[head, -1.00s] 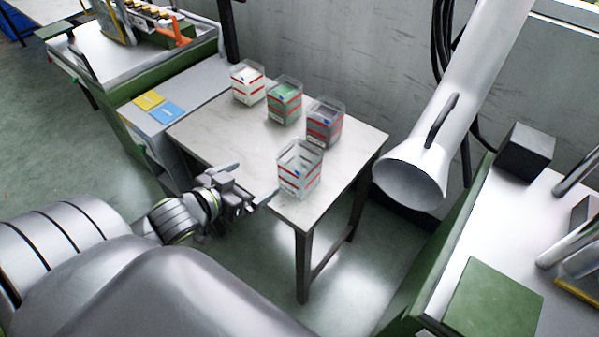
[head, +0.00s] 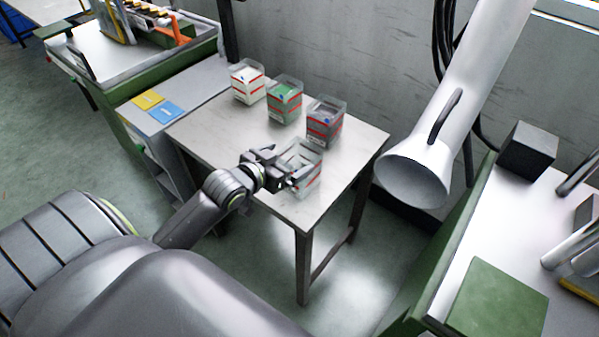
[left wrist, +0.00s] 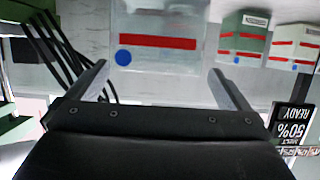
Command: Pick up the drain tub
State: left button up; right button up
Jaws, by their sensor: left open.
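The tub nearest my left gripper is clear and empty-looking, with red bands (head: 309,181); I take it as the drain tub. It stands upright near the front right of the small table (head: 225,140). My left gripper (head: 289,174) is at its left side and partly hides it. In the left wrist view the tub (left wrist: 157,22) shows a red stripe and a blue dot, ahead of the open left gripper (left wrist: 160,80). The two fingers are spread to either side of it, and no grip on it shows. My right gripper is not in view.
Three filled tubs stand behind in a row: white (head: 248,84), green (head: 284,100) and grey (head: 325,122). The grey one is close behind the clear tub. A large white duct (head: 418,178) hangs to the right. The table's left half is mostly clear.

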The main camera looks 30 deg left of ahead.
aim_at(310, 148)
pick_arm(q)
jog(key=x, duration=0.5)
jog(key=shift+w+d, duration=0.1)
jog(key=shift+d, duration=0.15)
jog(key=shift+r, duration=0.1)
jog(key=c, duration=1.1)
